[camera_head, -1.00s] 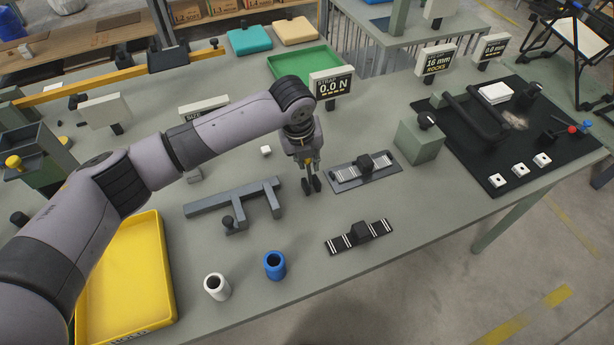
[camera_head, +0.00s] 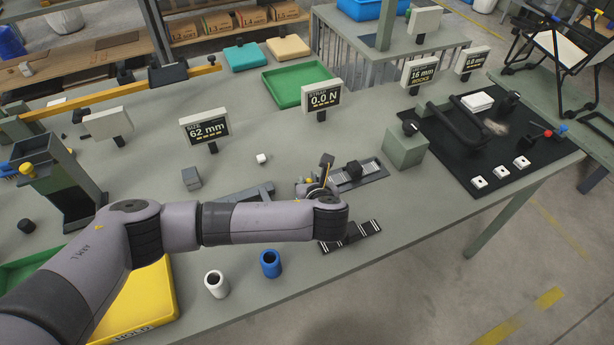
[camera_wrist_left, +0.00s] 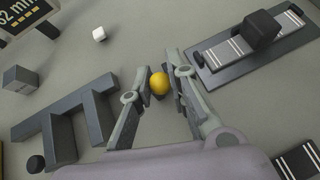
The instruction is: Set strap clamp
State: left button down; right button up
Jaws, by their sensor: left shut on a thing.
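My left gripper (camera_head: 322,180) is above the table, between the grey forked bracket (camera_head: 246,193) and the dark plate that carries one striped strap (camera_head: 378,165). In the left wrist view its fingers (camera_wrist_left: 158,80) are closed in around a small round yellow thing (camera_wrist_left: 160,84); the rest of that thing is hidden. A black clamp block (camera_wrist_left: 262,29) sits across the strap on the plate. A second striped strap (camera_head: 369,228) with a black block lies nearer the front edge, partly behind my wrist. The strap display (camera_head: 322,98) reads 0.0 N. My right gripper is not in view.
A white cup (camera_head: 216,284) and a blue cup (camera_head: 270,263) stand near the front edge. A grey-green block (camera_head: 405,148) and a black mat (camera_head: 455,140) are at the right. A size display (camera_head: 205,128) reads 62 mm. A green tray (camera_head: 298,87) lies behind.

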pick_arm(q)
jog(key=shift+s+d+t, duration=0.15)
jog(key=shift+s+t, duration=0.05)
jog(key=shift+t, duration=0.2)
jog(key=shift+f, duration=0.1)
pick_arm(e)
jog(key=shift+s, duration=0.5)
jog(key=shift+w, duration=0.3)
pick_arm(q)
jog(key=c, duration=1.5)
grip_release()
jog(key=shift+c, duration=0.2)
jog(key=shift+o, duration=0.3)
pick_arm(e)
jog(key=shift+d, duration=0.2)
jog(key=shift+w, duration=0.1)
pick_arm(q)
jog(key=v, duration=1.2)
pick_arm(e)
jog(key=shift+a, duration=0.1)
pick_arm(q)
jog(key=shift+f, duration=0.1)
